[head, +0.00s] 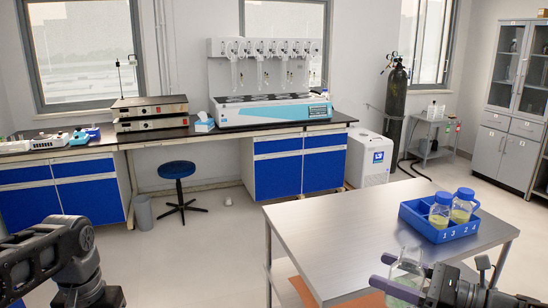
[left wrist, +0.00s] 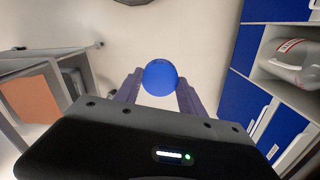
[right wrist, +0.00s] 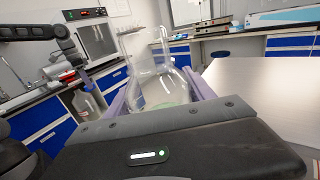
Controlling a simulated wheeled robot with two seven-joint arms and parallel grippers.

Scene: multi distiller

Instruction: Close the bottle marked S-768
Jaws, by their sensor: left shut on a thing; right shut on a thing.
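My right gripper (head: 388,284) is shut on a clear glass vessel (head: 407,267) with a little pale green liquid, held beside the front edge of the steel table. It also shows in the right wrist view (right wrist: 152,80), its neck upward and seemingly uncapped. My left gripper (left wrist: 158,92) is shut on a round blue cap (left wrist: 160,76). In the head view only my left arm shows at lower left; the cap is out of sight there. Two blue-capped bottles (head: 440,211) (head: 463,207) with yellowish liquid stand in a blue rack. I cannot read the marking S-768 on anything.
The steel table (head: 345,225) is bare left of the blue rack (head: 447,235). A blue stool (head: 178,172) stands by the back bench. The floor between bench and table is clear.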

